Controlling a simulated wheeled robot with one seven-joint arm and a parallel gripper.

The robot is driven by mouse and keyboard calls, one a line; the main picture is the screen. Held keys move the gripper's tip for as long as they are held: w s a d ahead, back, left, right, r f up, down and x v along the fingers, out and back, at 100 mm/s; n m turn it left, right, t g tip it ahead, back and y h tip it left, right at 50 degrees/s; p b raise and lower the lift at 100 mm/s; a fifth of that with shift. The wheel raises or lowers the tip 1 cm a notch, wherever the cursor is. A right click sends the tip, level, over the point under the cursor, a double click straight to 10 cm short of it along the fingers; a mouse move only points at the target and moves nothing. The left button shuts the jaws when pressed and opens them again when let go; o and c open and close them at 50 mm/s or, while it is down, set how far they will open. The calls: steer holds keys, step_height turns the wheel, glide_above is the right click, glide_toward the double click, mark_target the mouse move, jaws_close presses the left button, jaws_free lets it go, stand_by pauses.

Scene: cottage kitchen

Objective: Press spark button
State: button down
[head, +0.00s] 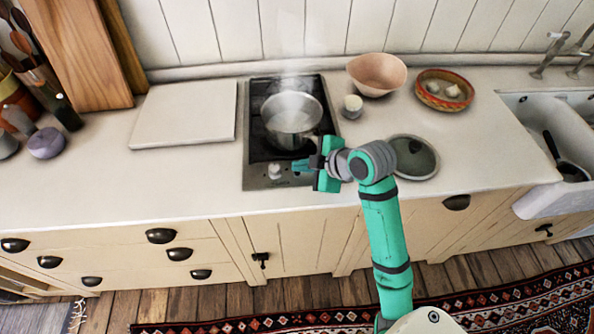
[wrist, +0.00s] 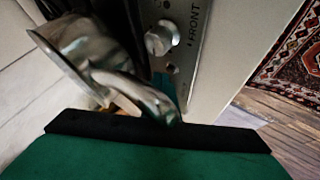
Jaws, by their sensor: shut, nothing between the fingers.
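The hob (head: 256,165) is a dark single-burner plate with a metal front panel, set into the white counter. Its panel carries a pale knob (head: 274,170), which also shows in the wrist view (wrist: 159,40) beside the word FRONT. A small dark round spot (wrist: 173,69) sits just below the knob there; I cannot tell whether it is the spark button. My gripper (head: 299,165) is shut and empty, close over the right part of the panel, its tip pointing left. Contact with the panel cannot be told. In the wrist view a shiny metal handle hides much of the fingers.
A steaming metal pot (head: 290,118) stands on the hob, right behind my gripper. A round lid (head: 414,157) lies on the counter to the right. A small jar (head: 352,106), a pink bowl (head: 377,73) and a patterned bowl (head: 444,89) stand behind. A white board (head: 184,114) lies left.

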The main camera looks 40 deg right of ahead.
steer(key=shift+f, duration=0.4)
steer(key=shift+r, duration=0.45)
steer(key=shift+r, duration=0.1)
steer(key=shift+r, duration=2.9)
steer(key=shift+s+d, duration=0.1)
